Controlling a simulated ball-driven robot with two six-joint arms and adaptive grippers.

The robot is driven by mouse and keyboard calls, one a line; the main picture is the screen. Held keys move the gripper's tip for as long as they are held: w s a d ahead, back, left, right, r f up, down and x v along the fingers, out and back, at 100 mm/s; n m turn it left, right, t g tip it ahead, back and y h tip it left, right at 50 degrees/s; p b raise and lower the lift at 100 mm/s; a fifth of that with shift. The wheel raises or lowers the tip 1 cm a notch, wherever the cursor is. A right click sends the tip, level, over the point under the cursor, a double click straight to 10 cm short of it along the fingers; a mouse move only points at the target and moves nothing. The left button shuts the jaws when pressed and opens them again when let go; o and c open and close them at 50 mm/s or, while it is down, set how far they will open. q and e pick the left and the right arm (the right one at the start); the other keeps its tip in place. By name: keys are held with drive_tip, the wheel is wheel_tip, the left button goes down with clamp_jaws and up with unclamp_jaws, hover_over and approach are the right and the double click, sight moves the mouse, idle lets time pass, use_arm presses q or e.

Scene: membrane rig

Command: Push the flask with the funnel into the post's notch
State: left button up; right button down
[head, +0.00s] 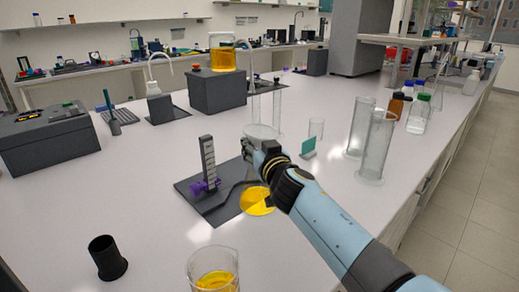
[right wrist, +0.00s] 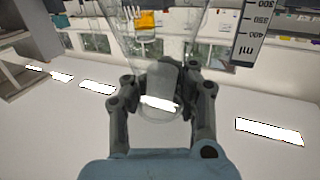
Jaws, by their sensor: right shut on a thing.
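The flask (head: 257,203), with orange liquid in its bottom, stands at the right edge of a dark base plate (head: 212,212). A pale funnel (head: 262,131) shows above my right gripper. The post (head: 208,162), with a light scale and a purple part (head: 201,187) low on it, stands on the plate, left of and apart from the flask. My right gripper (head: 256,148) is shut on the flask's upper part. In the upside-down right wrist view, its fingers (right wrist: 160,100) close around clear glass. The gripper hides much of the neck; the notch is not clear. My left gripper is out of view.
A beaker of orange liquid (head: 213,272) and a black cup (head: 107,258) stand in front. Glass cylinders (head: 374,148) and a small beaker (head: 316,128) with a teal piece (head: 308,149) stand at right. A grey block (head: 218,92) is behind.

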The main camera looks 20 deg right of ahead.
drive_tip(key=shift+w+a+b, duration=0.2)
drive_tip(key=shift+w+b, duration=0.05)
drive_tip(key=shift+w, duration=0.4)
drive_tip(key=shift+w+a+b, duration=0.2)
drive_tip(key=shift+w+b, duration=0.05)
drive_tip(key=shift+w, duration=0.4)
drive_tip(key=shift+w+a+b, duration=0.15)
drive_tip(key=shift+w+b, duration=0.25)
drive_tip(key=shift+w, duration=0.25)
drive_tip(key=c, duration=1)
unclamp_jaws()
drive_tip(key=shift+s, duration=0.15)
